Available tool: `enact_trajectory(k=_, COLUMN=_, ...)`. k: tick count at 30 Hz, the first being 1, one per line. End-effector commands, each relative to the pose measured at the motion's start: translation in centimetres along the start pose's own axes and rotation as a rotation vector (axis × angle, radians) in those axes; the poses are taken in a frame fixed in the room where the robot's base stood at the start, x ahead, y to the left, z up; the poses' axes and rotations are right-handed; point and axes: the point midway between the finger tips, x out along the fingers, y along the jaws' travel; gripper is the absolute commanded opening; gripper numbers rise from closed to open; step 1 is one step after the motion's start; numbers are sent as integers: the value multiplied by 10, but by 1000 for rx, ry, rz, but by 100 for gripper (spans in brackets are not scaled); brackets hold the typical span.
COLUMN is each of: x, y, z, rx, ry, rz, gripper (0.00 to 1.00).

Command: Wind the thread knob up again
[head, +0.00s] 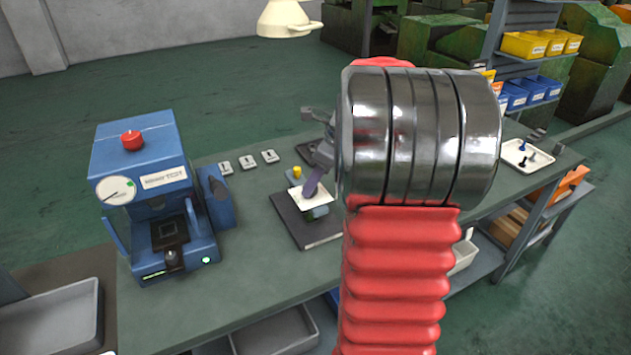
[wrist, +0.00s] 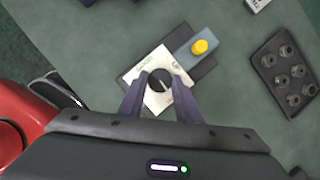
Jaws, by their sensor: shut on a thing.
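The thread knob (wrist: 158,81) is a round black knob with a pale pointer mark. It sits on a white dial plate (wrist: 141,71) of a small device on a dark mat. In the wrist view my gripper (wrist: 159,84) has its two fingers on either side of the knob, shut on it. In the head view my gripper (head: 312,184) reaches down to the white plate (head: 322,197), and the knob itself is hidden. A yellow button (wrist: 200,47) on a blue-grey block is beside the plate; it also shows in the head view (head: 297,171).
A blue test machine (head: 150,190) with a red button stands left on the bench. A dark tray with several round parts (wrist: 287,72) lies right in the wrist view. A white tray (head: 527,155) sits at the bench's right end. My arm hides part of the bench.

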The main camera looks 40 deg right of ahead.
Motion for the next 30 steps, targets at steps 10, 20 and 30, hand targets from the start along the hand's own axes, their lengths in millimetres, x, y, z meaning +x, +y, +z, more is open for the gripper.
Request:
enact_trajectory(k=10, x=0, y=-1, z=0, rx=-71, ry=0, rz=31, gripper=8)
enact_trajectory(k=20, x=1, y=-3, z=1, rx=-283, ry=-2, rz=119, gripper=8)
enact_trajectory(k=30, x=1, y=-5, z=1, rx=-578, ry=-2, rz=243, gripper=8)
